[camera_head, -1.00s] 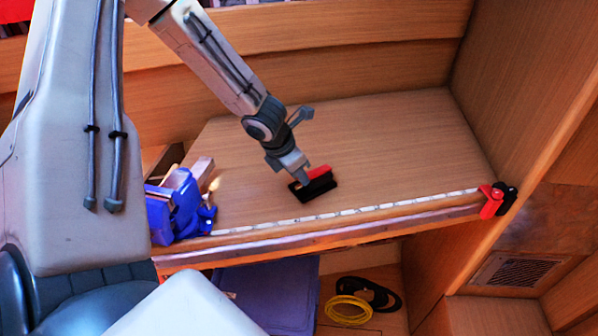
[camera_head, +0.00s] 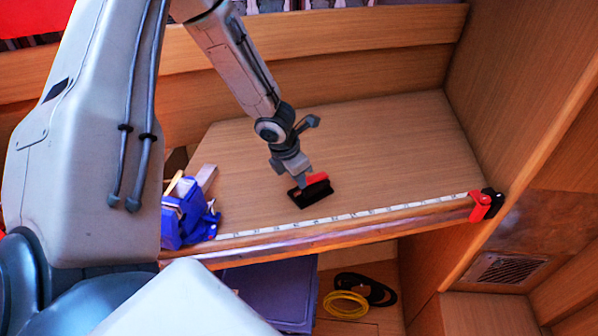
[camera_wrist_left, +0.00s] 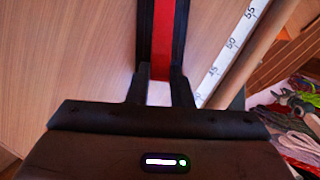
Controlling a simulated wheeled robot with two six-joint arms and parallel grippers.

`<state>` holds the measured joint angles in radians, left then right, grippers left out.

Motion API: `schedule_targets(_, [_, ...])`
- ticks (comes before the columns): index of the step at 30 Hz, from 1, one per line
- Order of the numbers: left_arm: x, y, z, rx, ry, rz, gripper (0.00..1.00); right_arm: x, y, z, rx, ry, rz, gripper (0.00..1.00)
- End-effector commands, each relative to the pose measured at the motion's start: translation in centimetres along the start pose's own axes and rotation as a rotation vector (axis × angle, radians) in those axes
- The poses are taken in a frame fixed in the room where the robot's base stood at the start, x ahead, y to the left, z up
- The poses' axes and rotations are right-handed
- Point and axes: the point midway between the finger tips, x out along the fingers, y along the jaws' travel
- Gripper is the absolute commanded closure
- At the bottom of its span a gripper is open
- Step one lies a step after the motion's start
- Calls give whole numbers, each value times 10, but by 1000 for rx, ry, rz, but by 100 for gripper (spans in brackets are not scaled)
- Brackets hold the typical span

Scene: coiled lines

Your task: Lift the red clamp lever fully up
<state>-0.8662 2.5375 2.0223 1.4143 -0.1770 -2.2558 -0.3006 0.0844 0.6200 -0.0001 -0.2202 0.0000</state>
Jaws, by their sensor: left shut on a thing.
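A black clamp body with a red lever (camera_head: 317,178) lies on the wooden top, back from its front edge. The lever looks low along the black body (camera_head: 312,194). My left gripper (camera_head: 304,184) reaches down to the left end of the lever and is shut on it. In the left wrist view the red lever (camera_wrist_left: 161,38) runs as a strip between two black sides, and my fingertips (camera_wrist_left: 161,78) close on its near end. The fingers hide part of that end. My right gripper is not in view.
A blue device (camera_head: 185,212) stands at the top's left front. A white measuring strip (camera_head: 350,215) runs along the front edge to another red and black clamp (camera_head: 485,205) at the right corner. A yellow coil (camera_head: 346,304) lies below. The top behind the lever is clear.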

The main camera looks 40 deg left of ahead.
Motion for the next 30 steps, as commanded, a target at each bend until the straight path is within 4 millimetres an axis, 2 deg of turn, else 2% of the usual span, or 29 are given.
schedule_targets(7, [0, 0, 0, 0, -1, 1, 100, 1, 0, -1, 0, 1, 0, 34])
schedule_targets(8, [0, 0, 0, 0, -2, 1, 75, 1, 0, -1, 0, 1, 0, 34])
schedule_targets(10, [0, 0, 0, 0, -2, 1, 61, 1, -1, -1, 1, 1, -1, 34])
schedule_targets(11, [0, 0, 0, 0, -2, 1, 58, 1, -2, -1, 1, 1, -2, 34])
schedule_targets(19, [-1, 0, 1, 0, -2, 1, 58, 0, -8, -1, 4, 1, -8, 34])
schedule_targets(22, [-9, 0, 1, 0, -2, 1, 58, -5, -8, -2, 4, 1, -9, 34])
schedule_targets(26, [-32, 0, 2, -2, -5, 0, 58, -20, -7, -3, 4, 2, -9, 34])
schedule_targets(30, [-66, -1, 3, -2, -6, 0, 58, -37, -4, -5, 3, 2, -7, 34])
